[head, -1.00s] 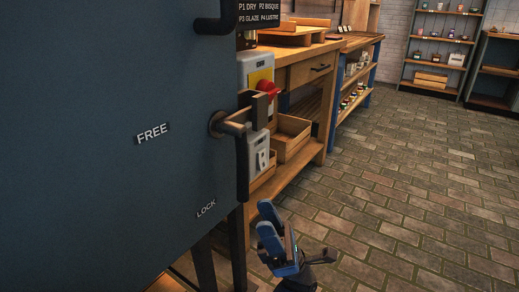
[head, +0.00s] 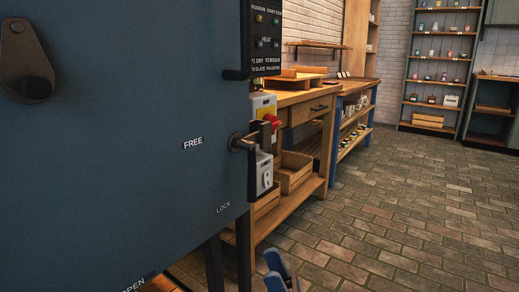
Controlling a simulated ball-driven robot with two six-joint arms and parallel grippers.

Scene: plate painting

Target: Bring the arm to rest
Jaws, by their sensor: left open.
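My left gripper (head: 279,270) shows at the bottom edge of the head view, right of the kiln's legs. Its blue fingers point up over the brick floor and hold nothing that I can see. Most of it is cut off by the frame edge. It is apart from the kiln door (head: 110,160), a large dark blue panel at the left marked FREE, LOCK and OPEN. The dark door handle (head: 241,143) sits on the door's right edge, near the FREE mark. My right gripper is out of view.
A wooden workbench (head: 318,185) with crates (head: 291,172) stands behind the kiln. A switch box with a red knob (head: 271,121) is beside the handle. Shelves (head: 436,62) with small jars stand at the back. The brick floor (head: 420,215) at the right is clear.

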